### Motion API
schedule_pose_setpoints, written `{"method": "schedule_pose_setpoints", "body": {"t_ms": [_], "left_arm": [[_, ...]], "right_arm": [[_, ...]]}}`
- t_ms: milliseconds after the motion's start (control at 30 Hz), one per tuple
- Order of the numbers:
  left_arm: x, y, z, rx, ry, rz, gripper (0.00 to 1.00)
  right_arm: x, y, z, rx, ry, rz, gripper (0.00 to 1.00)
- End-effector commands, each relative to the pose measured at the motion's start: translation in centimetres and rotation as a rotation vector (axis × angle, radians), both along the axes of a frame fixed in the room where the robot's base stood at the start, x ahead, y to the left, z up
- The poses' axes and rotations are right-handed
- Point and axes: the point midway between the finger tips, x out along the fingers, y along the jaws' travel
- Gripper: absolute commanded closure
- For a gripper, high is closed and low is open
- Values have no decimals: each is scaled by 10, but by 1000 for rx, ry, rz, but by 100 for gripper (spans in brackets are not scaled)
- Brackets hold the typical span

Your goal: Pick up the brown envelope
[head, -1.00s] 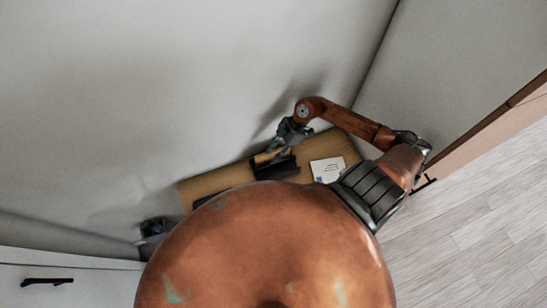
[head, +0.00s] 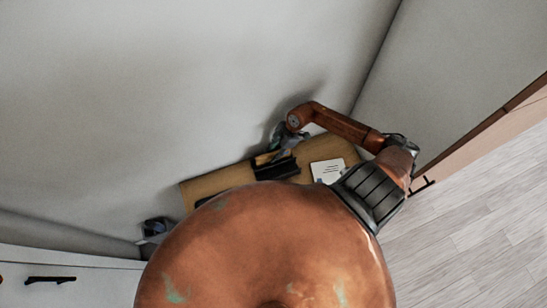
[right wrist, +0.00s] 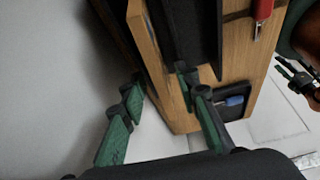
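A thin tan piece, which looks like the brown envelope (right wrist: 147,52), stands on edge beside a black holder (right wrist: 193,35) in the right wrist view. In the head view a small tan strip (head: 263,158) shows beside the black holder (head: 276,169). My right gripper (right wrist: 160,115) is open, with one green-padded finger on each side of the tan piece's lower end; I cannot tell if they touch it. It shows in the head view (head: 276,150), partly hidden by its arm. My left gripper (head: 157,229) is low at the left, mostly hidden, its opening unclear.
The wooden tabletop (head: 208,184) stands against a pale wall. A white card (head: 327,171) lies on it. A red item (right wrist: 262,12) and a black tray (right wrist: 236,97) with a blue thing show in the right wrist view. A white drawer front (head: 85,285) is at lower left.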

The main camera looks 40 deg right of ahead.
Motion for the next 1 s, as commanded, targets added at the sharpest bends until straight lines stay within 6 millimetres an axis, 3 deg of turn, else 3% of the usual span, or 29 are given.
{"method": "schedule_pose_setpoints", "body": {"t_ms": [933,1000], "left_arm": [[0,0,3,0,0,0,60],[0,0,3,0,0,0,60]], "right_arm": [[0,0,-5,1,0,0,71],[0,0,-5,1,0,0,74]]}}
